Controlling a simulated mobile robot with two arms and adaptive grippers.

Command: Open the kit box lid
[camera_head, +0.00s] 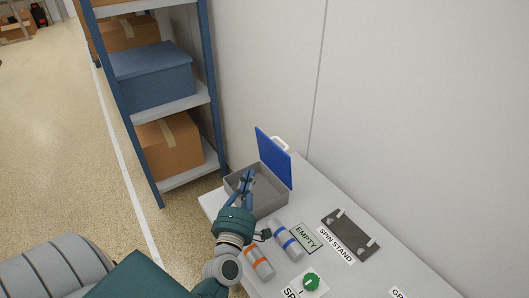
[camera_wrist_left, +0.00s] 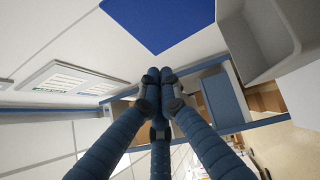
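The kit box (camera_head: 270,204) is a grey open-topped box at the far left end of the table. Its blue lid (camera_head: 274,158) stands raised, close to upright, with a pale handle (camera_head: 280,144) on its edge. The box inside is partly hidden by my gripper. My left gripper (camera_head: 248,174) is over the near left part of the box, apart from the lid in the picture. In the left wrist view its fingertips (camera_wrist_left: 160,74) are together with nothing seen between them. That view also shows the blue lid (camera_wrist_left: 160,20) and grey box wall (camera_wrist_left: 262,40). My right gripper is not in view.
On the table (camera_head: 329,278) are an orange-banded cylinder (camera_head: 257,262), a blue-banded cylinder (camera_head: 286,240), an EMPTY card (camera_head: 305,237), a dark spin stand plate (camera_head: 350,233) and a green round part (camera_head: 311,282). A wall stands behind; shelves (camera_head: 187,98) with boxes stand left.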

